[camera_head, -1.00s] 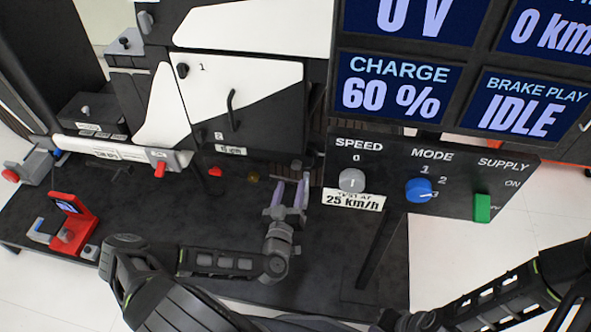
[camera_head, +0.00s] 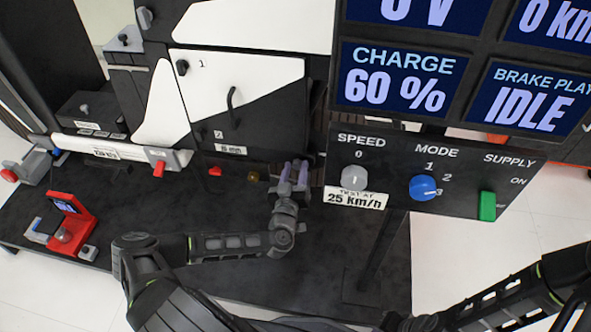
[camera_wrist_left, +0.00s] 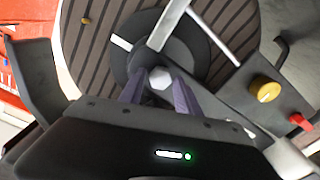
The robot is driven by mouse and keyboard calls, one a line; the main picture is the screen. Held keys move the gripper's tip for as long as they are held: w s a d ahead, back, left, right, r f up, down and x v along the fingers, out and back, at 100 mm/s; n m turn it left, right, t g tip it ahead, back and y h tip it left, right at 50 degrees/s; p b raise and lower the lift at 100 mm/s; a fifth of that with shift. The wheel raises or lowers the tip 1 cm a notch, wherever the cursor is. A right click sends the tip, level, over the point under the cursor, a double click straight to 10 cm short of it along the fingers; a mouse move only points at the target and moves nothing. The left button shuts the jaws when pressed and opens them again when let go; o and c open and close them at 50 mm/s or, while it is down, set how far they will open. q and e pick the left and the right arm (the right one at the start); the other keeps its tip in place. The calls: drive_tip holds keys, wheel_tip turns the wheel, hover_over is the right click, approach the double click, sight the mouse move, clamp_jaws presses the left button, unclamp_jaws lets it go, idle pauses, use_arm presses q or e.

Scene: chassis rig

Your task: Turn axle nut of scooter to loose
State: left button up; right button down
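The axle nut (camera_wrist_left: 160,78) is a pale hexagon at the wheel's hub in the left wrist view. The scooter wheel (camera_wrist_left: 98,52) is a large round disc with dark stripes. In the head view the gripper hides the nut. My right gripper is not in view; only dark links of the right arm show at lower right.
The control panel (camera_head: 384,213) with speed, mode and supply controls hangs right of my left gripper. A yellow knob (camera_wrist_left: 265,89) and a red knob (camera_wrist_left: 300,122) sit right of the nut. A red stand (camera_head: 68,222) is at left. The bench's (camera_head: 190,210) middle is bare.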

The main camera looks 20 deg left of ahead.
use_arm(q)
clamp_jaws()
drive_tip(key=shift+n, duration=0.4)
